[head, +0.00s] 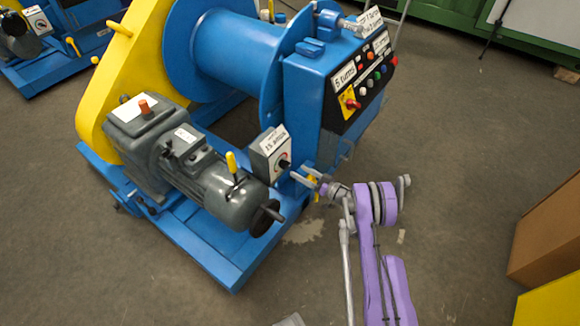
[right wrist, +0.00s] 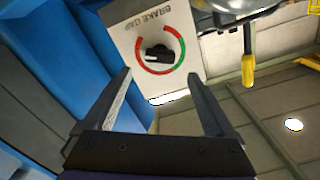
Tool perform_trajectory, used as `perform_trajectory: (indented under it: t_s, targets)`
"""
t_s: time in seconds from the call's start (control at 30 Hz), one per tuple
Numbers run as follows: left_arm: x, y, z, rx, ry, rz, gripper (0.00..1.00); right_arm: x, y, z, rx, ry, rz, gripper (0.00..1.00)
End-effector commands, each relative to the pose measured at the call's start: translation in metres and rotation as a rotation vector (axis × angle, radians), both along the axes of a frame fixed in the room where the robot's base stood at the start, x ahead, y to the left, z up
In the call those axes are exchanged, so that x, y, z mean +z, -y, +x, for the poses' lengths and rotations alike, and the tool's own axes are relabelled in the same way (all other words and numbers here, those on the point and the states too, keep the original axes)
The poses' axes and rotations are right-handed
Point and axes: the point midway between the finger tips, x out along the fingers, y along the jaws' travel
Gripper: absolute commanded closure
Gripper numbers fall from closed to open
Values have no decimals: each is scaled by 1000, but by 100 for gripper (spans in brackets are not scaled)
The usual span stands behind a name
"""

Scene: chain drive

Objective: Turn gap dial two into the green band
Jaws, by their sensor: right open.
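A grey box (head: 264,163) on the blue frame of the winch carries a black dial knob (head: 284,163). In the right wrist view the dial knob (right wrist: 159,54) sits inside a ring of red and green bands on a plate marked "BRAKE GAP". The white mark on the knob appears to point left, by a red part of the ring. My right gripper (head: 299,176) is open just right of the box. In the wrist view its fingers (right wrist: 158,76) stand apart, with the knob beyond the tips and between them, untouched. My left gripper is not in view.
A grey motor (head: 213,180) with a yellow-handled lever (head: 231,162) stands left of the box. It also shows upper right in the wrist view. A control panel (head: 365,80) with buttons is above right. A similar machine is at the upper left.

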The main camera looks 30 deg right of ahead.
Motion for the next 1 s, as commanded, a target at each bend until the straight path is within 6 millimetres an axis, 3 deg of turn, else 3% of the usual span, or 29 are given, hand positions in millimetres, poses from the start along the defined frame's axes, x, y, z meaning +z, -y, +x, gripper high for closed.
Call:
perform_trajectory:
  t_s: [0.1, 0.3, 0.7, 1.0]
  targets:
    - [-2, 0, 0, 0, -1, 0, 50, -1, -10, 22, 2, 0, 1, 10]
    - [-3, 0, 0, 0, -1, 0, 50, 0, -19, 46, 0, 1, 0, 10]
    - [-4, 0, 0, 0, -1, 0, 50, 0, -22, 54, -2, 2, 0, 10]
    - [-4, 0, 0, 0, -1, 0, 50, 0, -22, 54, -2, 2, 0, 63]
